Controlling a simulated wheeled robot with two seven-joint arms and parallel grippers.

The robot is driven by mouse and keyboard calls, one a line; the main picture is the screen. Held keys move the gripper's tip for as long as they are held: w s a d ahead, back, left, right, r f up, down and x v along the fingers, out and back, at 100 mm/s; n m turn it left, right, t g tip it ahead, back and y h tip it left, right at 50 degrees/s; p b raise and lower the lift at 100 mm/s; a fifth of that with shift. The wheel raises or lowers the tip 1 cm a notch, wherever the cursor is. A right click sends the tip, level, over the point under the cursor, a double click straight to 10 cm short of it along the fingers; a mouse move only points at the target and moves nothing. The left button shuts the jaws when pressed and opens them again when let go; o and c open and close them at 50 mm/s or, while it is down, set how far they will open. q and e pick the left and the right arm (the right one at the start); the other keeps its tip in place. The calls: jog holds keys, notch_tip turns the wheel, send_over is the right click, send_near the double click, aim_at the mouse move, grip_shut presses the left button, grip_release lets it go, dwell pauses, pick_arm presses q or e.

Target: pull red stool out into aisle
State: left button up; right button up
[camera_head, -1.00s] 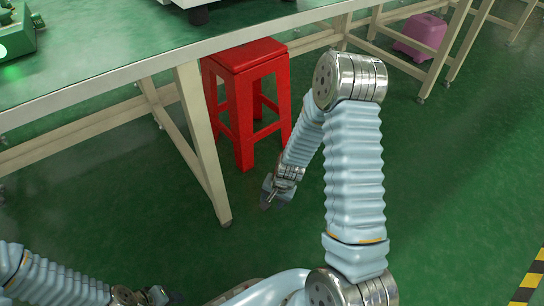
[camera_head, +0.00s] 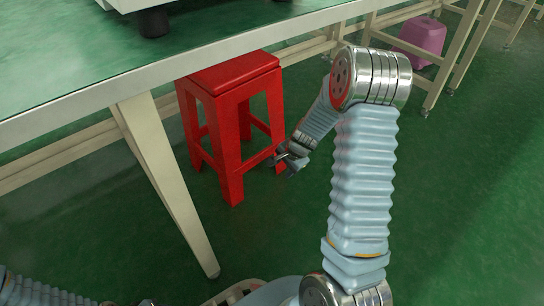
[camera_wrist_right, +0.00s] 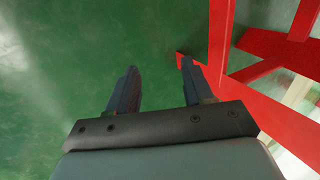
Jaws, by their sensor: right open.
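The red stool (camera_head: 232,112) stands upright on the green floor, partly under the edge of the table. Its square seat and splayed legs with crossbars show. My right gripper (camera_head: 282,160) is low beside the stool's right-hand leg, near the lower crossbar. In the right wrist view the right gripper (camera_wrist_right: 158,75) is open, with nothing between its fingers. The red leg and bars (camera_wrist_right: 222,45) show just right of the fingers there, with one fingertip close to a leg; I cannot tell if they touch.
The table (camera_head: 100,95) overhangs the stool, with its slanted pale leg (camera_head: 165,180) left of it. A pink stool (camera_head: 422,38) stands under a further table. Open green floor (camera_head: 460,200) lies to the right.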

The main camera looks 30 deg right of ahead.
jog(key=p, duration=0.1)
send_near(257, 155)
jog(key=w+f, duration=0.2)
jog(key=f, duration=0.1)
jog(key=w+f, duration=0.1)
jog(key=shift+w+a+f, duration=0.25)
jog(key=shift+w, duration=0.05)
notch_tip(257, 155, down, 5)
jog(key=shift+w+r+b, duration=0.1)
jog(key=shift+b, duration=0.4)
jog(key=shift+f, duration=0.7)
jog(key=c, duration=0.9)
jog(key=shift+w+r, duration=0.1)
jog(key=shift+r, duration=0.05)
grip_shut()
jog(key=shift+r, duration=0.1)
jog(key=shift+r, duration=0.1)
